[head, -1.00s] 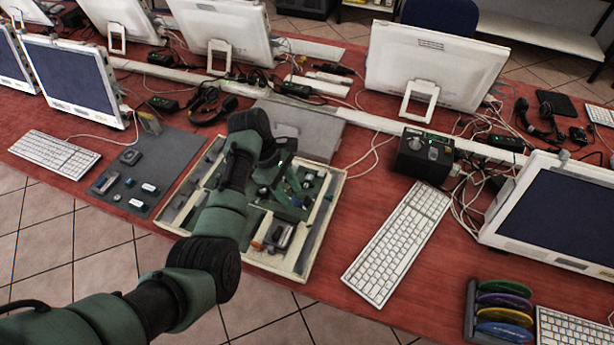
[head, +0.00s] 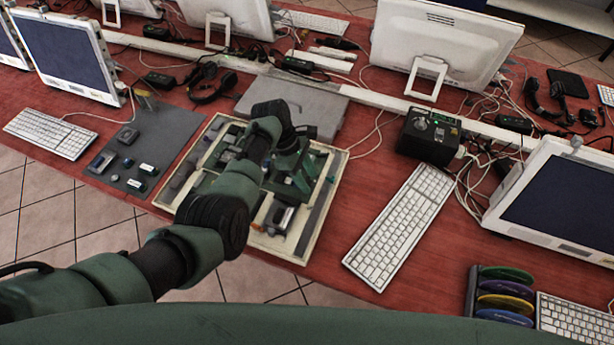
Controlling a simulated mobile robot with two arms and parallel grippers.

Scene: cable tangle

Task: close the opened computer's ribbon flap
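The opened computer is a shallow cream case (head: 331,187) on the red table, with a green board and several parts inside. My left arm reaches across it from the lower left. My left gripper (head: 296,188) is over the right-middle part of the case, pointing down. Its fingers are small and dark against the board, so I cannot tell whether they are open or shut, or whether they touch anything. The ribbon flap cannot be made out; my arm and gripper cover much of the inside. My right gripper is not in view.
A grey lid-like panel (head: 312,108) lies behind the case. A dark mat (head: 168,146) with small parts is on its left. A white keyboard (head: 398,228) and a black box (head: 428,137) stand to the right, with loose cables around. A disc rack (head: 500,296) is at lower right.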

